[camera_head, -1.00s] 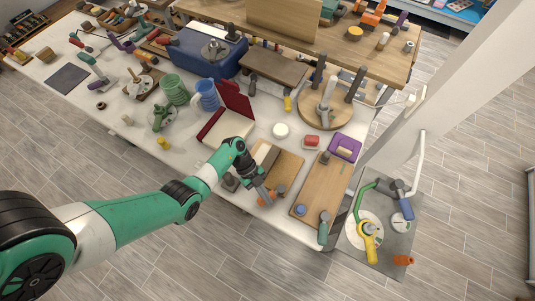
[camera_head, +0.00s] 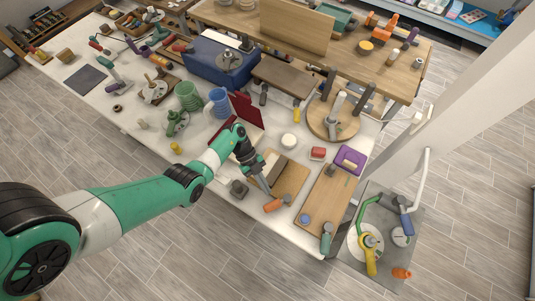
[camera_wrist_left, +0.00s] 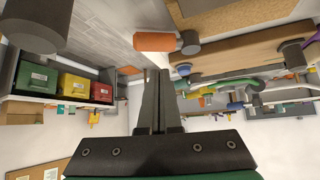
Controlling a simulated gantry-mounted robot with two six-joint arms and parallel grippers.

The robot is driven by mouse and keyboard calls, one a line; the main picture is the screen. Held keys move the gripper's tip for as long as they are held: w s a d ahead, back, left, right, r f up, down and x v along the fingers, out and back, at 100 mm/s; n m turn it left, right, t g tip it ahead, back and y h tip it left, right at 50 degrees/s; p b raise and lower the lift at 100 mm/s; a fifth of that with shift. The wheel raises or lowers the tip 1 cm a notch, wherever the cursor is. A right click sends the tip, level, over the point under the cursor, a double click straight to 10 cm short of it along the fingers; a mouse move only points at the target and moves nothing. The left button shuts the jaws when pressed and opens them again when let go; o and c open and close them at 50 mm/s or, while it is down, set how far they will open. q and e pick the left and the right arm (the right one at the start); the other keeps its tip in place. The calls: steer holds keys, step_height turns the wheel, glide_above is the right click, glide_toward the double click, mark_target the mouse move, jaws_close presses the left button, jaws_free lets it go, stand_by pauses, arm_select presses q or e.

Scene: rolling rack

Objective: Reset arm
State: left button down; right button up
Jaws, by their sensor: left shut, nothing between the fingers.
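My left arm comes in from the left in the head view, and its gripper (camera_head: 264,186) is over the front edge area of the white table (camera_head: 150,112). The fingers are together with nothing between them, which also shows in the left wrist view (camera_wrist_left: 155,95). An orange-and-grey piece (camera_head: 277,204) lies just below the fingertips in the head view, and an orange cylinder with a grey end (camera_wrist_left: 156,42) shows beyond them in the wrist view. The gripper looks apart from it, though the gap is hard to judge. My right gripper is in neither view.
A wooden board (camera_head: 326,203) lies right of the gripper, and an open red box (camera_head: 236,128) behind it. A grey cube (camera_head: 239,187) sits to its left. Mugs, a blue bin (camera_head: 205,62) and several tools crowd the table. Floor (camera_head: 180,255) is clear in front.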

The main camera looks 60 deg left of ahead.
arm_select(q)
steer(key=shift+a+r, duration=0.45)
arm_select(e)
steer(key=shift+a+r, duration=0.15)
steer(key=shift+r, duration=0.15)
arm_select(q)
steer(key=shift+d, duration=0.15)
